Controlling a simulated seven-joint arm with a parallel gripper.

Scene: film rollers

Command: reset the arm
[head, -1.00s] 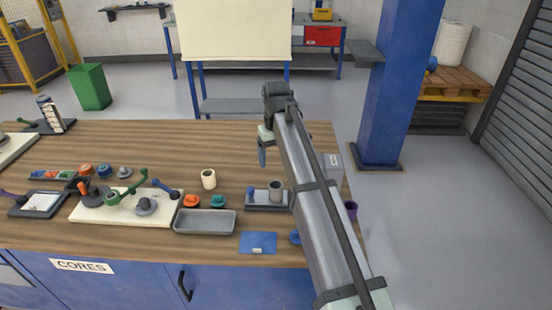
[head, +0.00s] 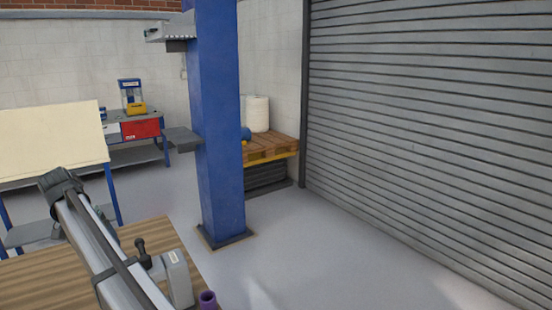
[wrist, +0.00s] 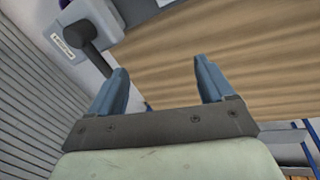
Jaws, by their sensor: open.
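My gripper (wrist: 165,88) shows in the wrist view with its two blue-grey fingers spread apart and nothing between them. Beyond the fingers lies the bare wooden tabletop (wrist: 220,50). In the head view my arm reaches up from the bottom over the corner of the wooden table (head: 45,283); the gripper's fingers do not show there. A grey device with a black ball-topped lever (head: 178,275) stands at the table's edge, right beside my arm. It also shows at the upper left of the wrist view (wrist: 85,35).
A purple cup (head: 207,299) sits near the table's right edge. A blue pillar (head: 216,130) stands beyond the table, with a pallet (head: 270,149) bearing white rolls behind it. A cream board (head: 50,145) is at the left. The floor at right is clear up to the shutter.

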